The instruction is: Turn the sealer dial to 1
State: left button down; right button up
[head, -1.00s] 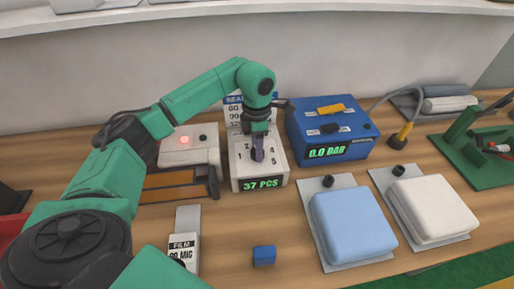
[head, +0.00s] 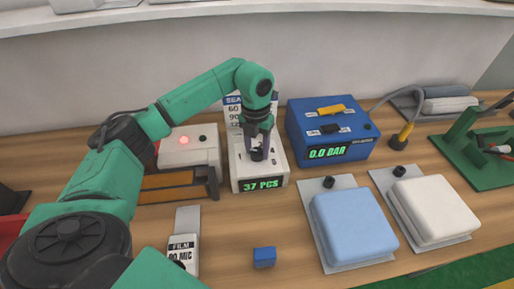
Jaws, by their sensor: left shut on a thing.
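The sealer dial sits on top of a white box (head: 246,174) whose front display reads "37 PCS". My left gripper (head: 258,154) points down onto the box top and is shut on the dial, which its fingers mostly hide. A few dial numbers show beside the fingers, but I cannot read the dial's setting. A sign (head: 232,112) with blue heading and numbers stands behind the box, partly covered by my arm. My right gripper is not in view.
A blue pump box (head: 345,152) reading "0.0 BAR" stands to the right. A white unit (head: 188,150) with a red light is to the left. Blue (head: 352,222) and white (head: 433,208) mattresses, a small blue cube (head: 264,257) and a film gauge (head: 184,248) lie in front.

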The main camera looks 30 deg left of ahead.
pick_arm(q)
jog(key=shift+w+r+n, duration=0.15)
jog(key=shift+n, duration=1.15)
jog(key=shift+c, duration=1.5)
grip_release()
